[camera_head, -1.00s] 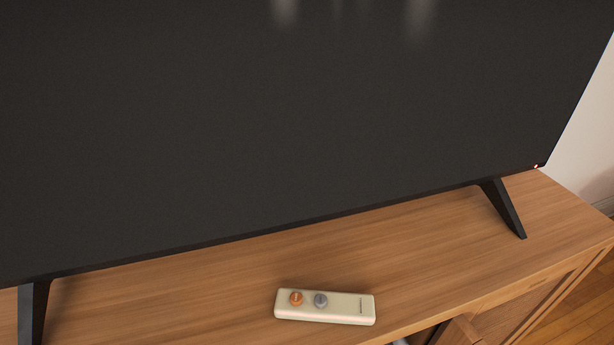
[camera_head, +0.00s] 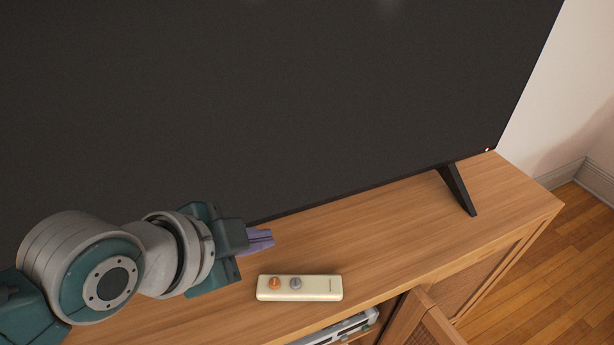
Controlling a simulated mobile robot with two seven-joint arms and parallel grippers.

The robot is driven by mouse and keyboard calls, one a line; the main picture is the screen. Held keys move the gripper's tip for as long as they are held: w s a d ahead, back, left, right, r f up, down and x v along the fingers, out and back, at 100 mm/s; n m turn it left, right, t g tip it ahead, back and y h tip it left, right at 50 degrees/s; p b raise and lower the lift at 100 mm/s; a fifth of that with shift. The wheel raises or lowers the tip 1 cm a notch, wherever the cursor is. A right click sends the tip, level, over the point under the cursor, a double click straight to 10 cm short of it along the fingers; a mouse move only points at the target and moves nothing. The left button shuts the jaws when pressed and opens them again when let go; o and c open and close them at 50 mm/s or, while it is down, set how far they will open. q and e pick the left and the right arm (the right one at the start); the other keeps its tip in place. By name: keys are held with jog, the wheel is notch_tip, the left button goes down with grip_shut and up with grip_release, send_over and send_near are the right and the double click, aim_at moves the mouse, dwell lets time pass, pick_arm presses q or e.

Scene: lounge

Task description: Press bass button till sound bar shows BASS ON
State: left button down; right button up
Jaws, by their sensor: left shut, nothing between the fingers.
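A small cream sound bar (camera_head: 318,288) lies on the wooden cabinet top near its front edge. It has an orange button (camera_head: 274,283) on the left and a grey button (camera_head: 296,283) beside it. A small dark marking is near its right end, too small to read. My left gripper (camera_head: 268,239) comes in from the left, with purple fingers shut and empty. It is above and behind the left end of the bar in the picture, apart from the buttons. My right gripper is not in view.
A large dark TV (camera_head: 300,100) stands behind on the cabinet (camera_head: 400,235), with a black leg (camera_head: 458,190) at right. A cabinet door (camera_head: 425,320) stands open below the front edge, with a grey device (camera_head: 345,328) on the shelf. The top right of the bar is clear.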

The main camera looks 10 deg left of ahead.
pick_arm(q)
jog(key=shift+w, duration=0.2)
jog(key=b, duration=0.8)
send_over(275, 283)
jog(key=s, duration=0.1)
jog(key=f, duration=0.4)
jog(key=a+f, duration=0.1)
jog(key=f, duration=0.2)
jog(key=shift+f, duration=0.1)
jog(key=shift+d+f+b, duration=0.1)
jog(key=shift+f+b, duration=0.2)
jog(key=shift+f, duration=0.55)
jog(key=shift+f, duration=0.15)
dwell(0.4)
jog(key=shift+f, duration=0.25)
